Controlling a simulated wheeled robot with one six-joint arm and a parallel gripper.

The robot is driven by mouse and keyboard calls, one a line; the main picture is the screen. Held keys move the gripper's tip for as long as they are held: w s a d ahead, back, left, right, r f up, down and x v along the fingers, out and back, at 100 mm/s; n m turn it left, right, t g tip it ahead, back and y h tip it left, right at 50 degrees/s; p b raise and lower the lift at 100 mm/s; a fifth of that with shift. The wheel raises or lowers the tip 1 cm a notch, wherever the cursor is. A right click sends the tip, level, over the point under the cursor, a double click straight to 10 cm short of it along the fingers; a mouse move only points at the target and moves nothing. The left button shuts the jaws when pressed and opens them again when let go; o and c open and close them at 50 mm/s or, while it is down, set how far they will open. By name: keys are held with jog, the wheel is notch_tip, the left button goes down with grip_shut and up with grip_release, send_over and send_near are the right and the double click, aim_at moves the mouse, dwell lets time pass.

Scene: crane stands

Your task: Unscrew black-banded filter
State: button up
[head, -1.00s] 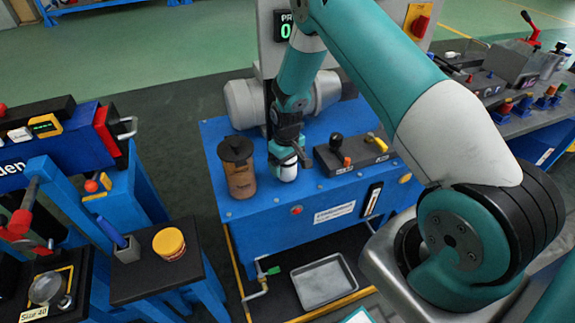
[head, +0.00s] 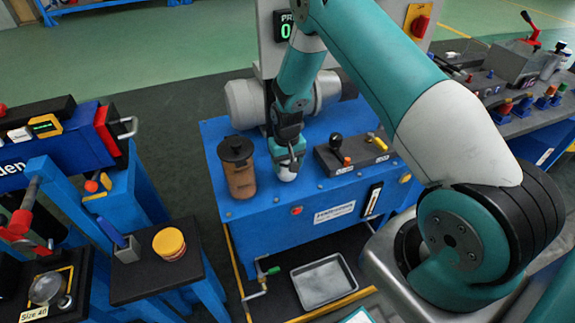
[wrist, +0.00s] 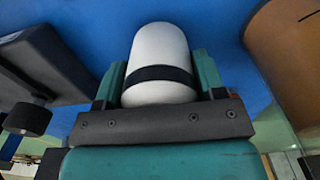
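The black-banded filter (wrist: 160,52) is a white, round-ended cylinder with a black band. In the wrist view it sits between my two green fingers, which lie against its sides with no clear gap. In the head view its white end (head: 287,174) shows below my gripper (head: 287,160), over the blue power unit (head: 262,212). My gripper hides the rest of it there. Where the filter joins its mount is hidden.
A brown canister with a black lid (head: 238,170) stands close left of my gripper. A dark valve block with levers (head: 345,158) is close on the right. A metal tray (head: 323,281) lies below. A yellow-lidded jar (head: 169,243) stands on a dark side stand at left.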

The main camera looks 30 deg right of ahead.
jog(key=shift+r, duration=0.15)
jog(key=shift+c, duration=0.5)
jog(key=n, duration=0.4)
jog(key=shift+n, duration=0.6)
jog(key=n, duration=0.3)
jog(key=shift+n, duration=1.1)
